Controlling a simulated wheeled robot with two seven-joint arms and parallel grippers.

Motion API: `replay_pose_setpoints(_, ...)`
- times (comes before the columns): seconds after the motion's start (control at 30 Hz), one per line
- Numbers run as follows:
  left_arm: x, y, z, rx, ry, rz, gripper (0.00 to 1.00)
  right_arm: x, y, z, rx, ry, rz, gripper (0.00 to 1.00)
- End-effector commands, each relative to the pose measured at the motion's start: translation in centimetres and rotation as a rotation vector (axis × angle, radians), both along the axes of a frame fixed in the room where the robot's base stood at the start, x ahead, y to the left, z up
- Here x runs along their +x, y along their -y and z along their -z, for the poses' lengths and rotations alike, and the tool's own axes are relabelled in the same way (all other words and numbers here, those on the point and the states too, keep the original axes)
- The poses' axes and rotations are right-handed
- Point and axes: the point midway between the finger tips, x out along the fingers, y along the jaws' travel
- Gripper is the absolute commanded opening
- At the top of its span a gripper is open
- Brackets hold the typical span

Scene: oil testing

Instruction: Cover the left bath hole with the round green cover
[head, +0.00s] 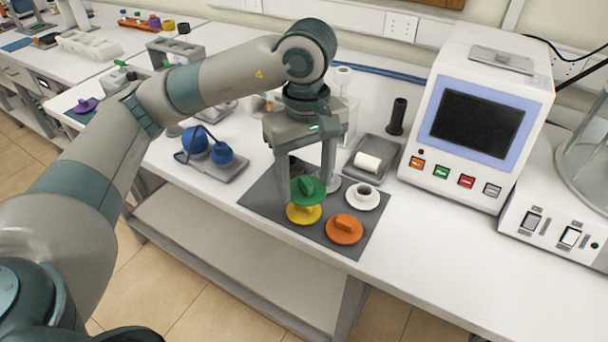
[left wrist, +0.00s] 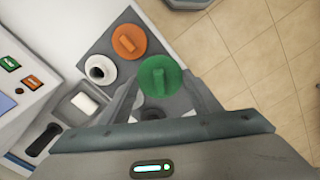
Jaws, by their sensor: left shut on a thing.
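The round green cover (head: 308,190) is held between the fingers of my left gripper (head: 306,182), by its raised handle. It is above the dark mat (head: 258,200) and overlaps the yellow cover (head: 303,214) in the head view. In the left wrist view the green cover (left wrist: 160,76) lies between the fingers and hides the yellow one. I cannot make out the left bath hole. A glass vessel on a white base (head: 585,150), cut by the right edge, shows no hole on top. My right gripper is not in view.
An orange cover (head: 344,229) and a white cover with a dark centre (head: 363,196) lie on the mat close by. A white instrument with a dark screen (head: 480,120) stands to the right. A grey tray (head: 385,150) and blue bulbs (head: 208,149) flank the mat.

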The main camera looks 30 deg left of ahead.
Motion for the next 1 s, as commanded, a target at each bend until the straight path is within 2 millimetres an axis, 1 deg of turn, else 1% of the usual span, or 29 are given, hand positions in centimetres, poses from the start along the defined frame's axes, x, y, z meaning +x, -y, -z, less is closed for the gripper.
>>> replay_pose_setpoints(0.3, 1.4, 0.0, 1.9, -0.002, 0.001, 0.519, 0.35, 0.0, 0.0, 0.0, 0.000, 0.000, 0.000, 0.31)
replay_pose_setpoints(0.5, 2.1, -0.1, 2.8, 0.001, 0.003, 0.786, 0.35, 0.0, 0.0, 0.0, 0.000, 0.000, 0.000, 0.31)
replay_pose_setpoints(0.6, 2.3, -0.1, 3.1, 0.001, 0.004, 0.872, 0.35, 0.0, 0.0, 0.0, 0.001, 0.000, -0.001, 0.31)
replay_pose_setpoints(0.7, 2.4, -0.2, 3.3, 0.002, 0.004, 0.922, 0.35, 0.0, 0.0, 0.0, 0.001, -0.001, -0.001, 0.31)
replay_pose_setpoints(1.0, 2.5, -0.2, 3.4, 0.002, 0.004, 0.945, 0.35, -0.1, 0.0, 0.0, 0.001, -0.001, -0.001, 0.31)
